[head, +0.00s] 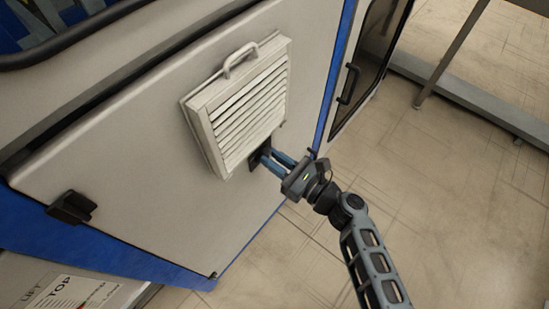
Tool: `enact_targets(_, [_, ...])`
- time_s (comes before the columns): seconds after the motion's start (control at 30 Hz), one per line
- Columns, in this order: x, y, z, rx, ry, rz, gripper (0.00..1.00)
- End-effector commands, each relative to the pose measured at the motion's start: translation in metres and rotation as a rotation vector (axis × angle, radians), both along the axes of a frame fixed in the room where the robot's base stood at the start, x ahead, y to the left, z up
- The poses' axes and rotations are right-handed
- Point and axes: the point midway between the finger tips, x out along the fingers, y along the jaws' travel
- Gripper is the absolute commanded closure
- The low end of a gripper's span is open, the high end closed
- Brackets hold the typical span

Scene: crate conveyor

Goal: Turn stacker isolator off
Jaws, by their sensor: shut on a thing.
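A dark plate (254,166), which looks like the isolator, is on the light grey cabinet panel just below the louvered vent. My gripper (264,157) reaches in from the right with its blue fingers at this plate, shut on a part there. The fingers and the vent's lower edge hide most of that part, so I cannot tell the switch's position or read any marking.
The louvered vent (243,104) with a handle on top sticks out right above my fingers. A black latch (71,207) is at the panel's lower left. A dark door with a handle (348,83) stands to the right. The tiled floor (450,190) at right is clear.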

Motion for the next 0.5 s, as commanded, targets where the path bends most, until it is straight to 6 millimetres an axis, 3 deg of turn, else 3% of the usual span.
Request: enact_targets(0.5, [-0.003, 0.0016, -0.0051, -0.154, -0.199, -0.002, 1.0])
